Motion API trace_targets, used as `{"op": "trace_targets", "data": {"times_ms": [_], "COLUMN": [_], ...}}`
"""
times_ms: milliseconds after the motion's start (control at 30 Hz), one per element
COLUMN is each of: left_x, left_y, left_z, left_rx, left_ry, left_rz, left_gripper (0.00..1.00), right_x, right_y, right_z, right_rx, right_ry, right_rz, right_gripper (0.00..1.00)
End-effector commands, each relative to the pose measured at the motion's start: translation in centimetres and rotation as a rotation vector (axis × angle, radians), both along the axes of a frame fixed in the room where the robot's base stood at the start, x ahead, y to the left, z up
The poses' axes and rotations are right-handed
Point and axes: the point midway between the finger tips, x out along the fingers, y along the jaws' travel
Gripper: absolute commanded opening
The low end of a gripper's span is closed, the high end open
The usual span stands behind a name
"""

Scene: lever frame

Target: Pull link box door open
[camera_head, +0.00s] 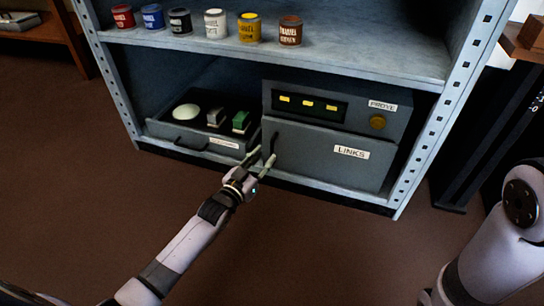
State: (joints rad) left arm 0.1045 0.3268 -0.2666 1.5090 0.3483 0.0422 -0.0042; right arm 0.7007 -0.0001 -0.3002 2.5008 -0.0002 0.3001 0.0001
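The grey link box door (325,158) carries a white "LINKS" label on the lower front of a grey unit at the right of the shelf's lower bay. It looks closed. Its dark upright handle (273,143) is at the door's left edge. I cannot tell whether a finger touches the handle or door. My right arm shows at the lower right; its gripper is out of view.
Above the door is a "PROVE" panel (330,107) with yellow lights and a round knob. A pulled-out drawer (200,139) with several items is to the left. Several paint cans (215,24) stand on the shelf above. The brown floor (90,190) in front is clear.

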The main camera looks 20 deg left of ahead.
Motion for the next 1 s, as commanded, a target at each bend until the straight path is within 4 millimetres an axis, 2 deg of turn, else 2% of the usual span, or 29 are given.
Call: {"op": "trace_targets", "data": {"times_ms": [33, 100, 333, 733, 1000], "left_x": [1.1, 2.3, 4.8, 5.4, 5.3], "left_y": [-0.3, -0.5, -1.1, -1.2, -1.2], "left_z": [-0.5, -0.5, -0.2, 0.0, 0.0], "left_rx": [-0.001, -0.001, -0.001, -0.001, -0.001], "left_ry": [-0.004, -0.004, -0.001, 0.001, 0.001], "left_rz": [0.0, 0.0, 0.001, 0.0, 0.0], "left_gripper": [0.3, 0.3, 0.3, 0.29, 0.11], "right_x": [0.0, 0.0, 0.0, 0.0, 0.0], "right_y": [0.0, 0.0, 0.0, 0.0, 0.0], "right_z": [-1.4, -2.2, -3.6, -3.7, -3.7], "right_rx": [0.0, 0.0, -0.001, -0.001, -0.001], "right_ry": [0.0, 0.0, 0.0, 0.0, 0.0], "right_rz": [0.0, 0.0, 0.0, 0.0, 0.0], "right_gripper": [0.4, 0.4, 0.4, 0.4, 0.4]}}
